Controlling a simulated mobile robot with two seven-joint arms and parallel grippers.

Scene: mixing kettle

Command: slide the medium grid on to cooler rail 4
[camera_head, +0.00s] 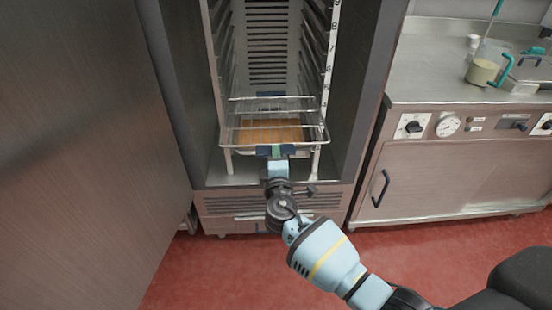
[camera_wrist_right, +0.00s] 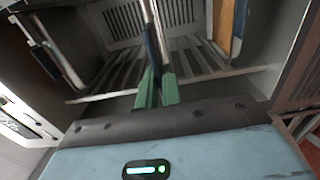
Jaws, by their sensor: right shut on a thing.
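The medium grid (camera_head: 290,113) looks like a wire rack with dark-blue tabs, set level inside the open cooler's lower part. My right gripper (camera_head: 276,151) is at its front edge in the head view, shut on the front tab. In the right wrist view my green fingertips (camera_wrist_right: 156,90) close around a dark-blue piece on a thin metal bar (camera_wrist_right: 149,22). The cooler's number strip (camera_head: 331,50) runs down the right side; its lower numbers are small and partly hidden by the grid. Whether the grid's sides sit on rail 4 cannot be told. My left gripper is not in view.
An orange-brown slab (camera_head: 265,133) shows through and below the grid. The cooler door (camera_head: 75,150) stands open at the left. A steel counter (camera_head: 430,70) with knobs and a jug (camera_head: 482,72) stands to the right. The red floor (camera_head: 240,270) in front is clear.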

